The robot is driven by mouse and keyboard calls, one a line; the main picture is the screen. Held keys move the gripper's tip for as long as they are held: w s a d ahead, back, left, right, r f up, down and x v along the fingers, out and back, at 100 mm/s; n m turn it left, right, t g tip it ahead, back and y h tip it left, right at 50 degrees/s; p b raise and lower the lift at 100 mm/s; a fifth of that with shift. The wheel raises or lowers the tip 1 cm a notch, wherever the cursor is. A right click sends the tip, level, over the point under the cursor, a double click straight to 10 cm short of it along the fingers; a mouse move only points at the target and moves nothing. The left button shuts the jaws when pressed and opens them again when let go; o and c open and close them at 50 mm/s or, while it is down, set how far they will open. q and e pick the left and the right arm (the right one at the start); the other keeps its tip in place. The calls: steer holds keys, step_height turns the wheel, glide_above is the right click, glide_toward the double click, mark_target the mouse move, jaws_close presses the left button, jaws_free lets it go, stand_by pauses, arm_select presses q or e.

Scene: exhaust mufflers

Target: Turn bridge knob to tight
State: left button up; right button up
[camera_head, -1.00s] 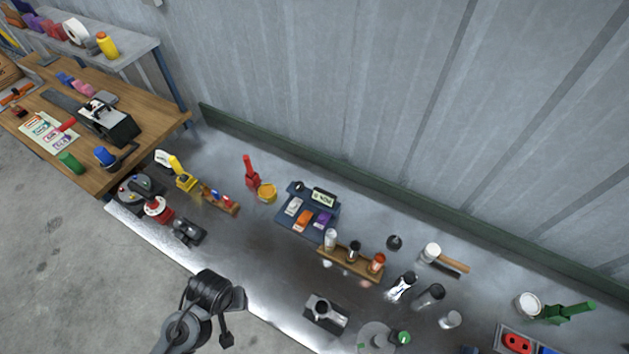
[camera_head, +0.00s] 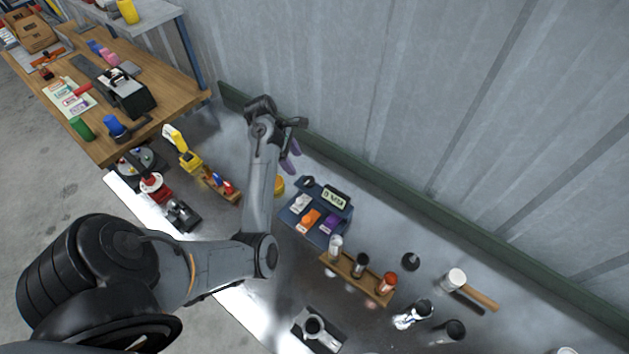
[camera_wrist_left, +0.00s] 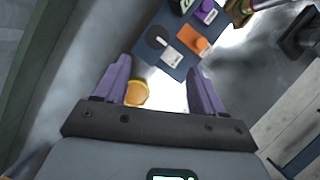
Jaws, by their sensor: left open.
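My left gripper (camera_head: 291,158) is open and empty, high over the back of the steel bench. Its two purple fingers (camera_wrist_left: 159,64) stand wide apart in the left wrist view. The board also shows beyond the fingertips in the wrist view (camera_wrist_left: 140,48). I cannot tell which part is the bridge knob, nor read its setting. My right gripper is not in view.
A yellow tin (camera_wrist_left: 137,92) sits between the fingers in the wrist view, apart from them. A wooden rack (camera_head: 345,272) with several small bottles stands right of the board. A mallet (camera_head: 470,287) lies further right. The wall and its green rail (camera_head: 400,206) close off the back.

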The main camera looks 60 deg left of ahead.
arm_select(q)
steer(key=b, duration=0.5)
glide_above(310, 180)
steer(key=s+a, duration=0.2)
step_height(310, 180, down, 5)
steer(key=shift+s+r, duration=0.1)
steer(key=shift+x, duration=2.55)
steer(key=shift+d, duration=0.1)
